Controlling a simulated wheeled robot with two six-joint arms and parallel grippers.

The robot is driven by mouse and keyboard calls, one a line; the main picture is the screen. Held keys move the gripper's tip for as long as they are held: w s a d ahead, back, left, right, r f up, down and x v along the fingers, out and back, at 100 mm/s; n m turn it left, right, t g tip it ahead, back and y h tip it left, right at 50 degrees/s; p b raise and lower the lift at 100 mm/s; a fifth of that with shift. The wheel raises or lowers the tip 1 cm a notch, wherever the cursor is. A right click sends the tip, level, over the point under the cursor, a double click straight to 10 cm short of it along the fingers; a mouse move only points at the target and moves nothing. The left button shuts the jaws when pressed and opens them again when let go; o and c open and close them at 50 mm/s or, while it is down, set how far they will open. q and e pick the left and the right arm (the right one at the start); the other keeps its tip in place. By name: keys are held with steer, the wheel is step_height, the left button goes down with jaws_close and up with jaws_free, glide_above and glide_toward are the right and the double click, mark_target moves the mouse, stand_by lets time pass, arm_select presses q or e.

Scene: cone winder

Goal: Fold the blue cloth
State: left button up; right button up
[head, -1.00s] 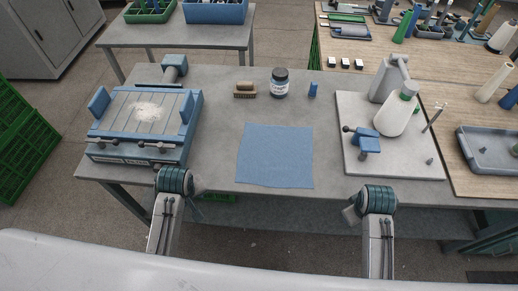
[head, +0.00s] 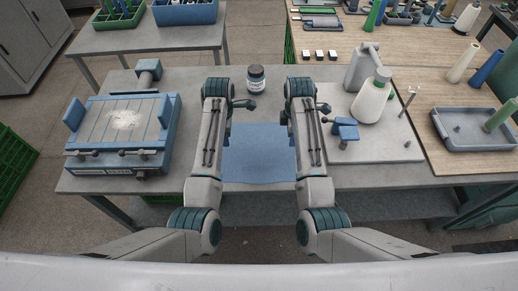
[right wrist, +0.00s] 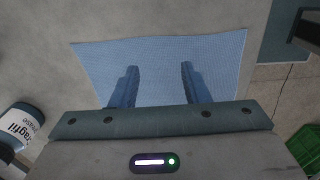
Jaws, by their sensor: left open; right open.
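The blue cloth (head: 258,155) lies flat and spread on the grey table, between my two forearms in the head view. My left gripper (head: 228,130) is over the cloth's left side, mostly hidden by my own forearm, and open. My right gripper (head: 291,130) is over the cloth's right side, also largely hidden there. In the right wrist view its two blue fingers (right wrist: 158,85) are apart and empty above the cloth (right wrist: 160,60). Whether the fingertips touch the cloth I cannot tell.
A dark labelled jar (head: 256,79) stands behind the cloth. A blue-framed machine (head: 120,125) is at the left.

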mark_target(229, 149)
arm_select(q)
steer(key=shift+f, duration=3.05)
arm_select(e)
steer(key=shift+f, duration=3.05)
arm_select(q)
steer(key=shift+f, duration=0.2)
arm_select(e)
steer(key=shift+f, duration=0.25)
arm_select(q)
steer(key=shift+r, duration=0.1)
steer(key=shift+c, duration=0.8)
arm_select(e)
steer(key=shift+r, duration=0.15)
steer(key=shift+c, duration=0.8)
arm_select(q)
jaws_close()
arm_select(e)
jaws_close()
arm_select(q)
steer(key=shift+r, duration=0.1)
arm_select(e)
steer(key=shift+r, duration=0.1)
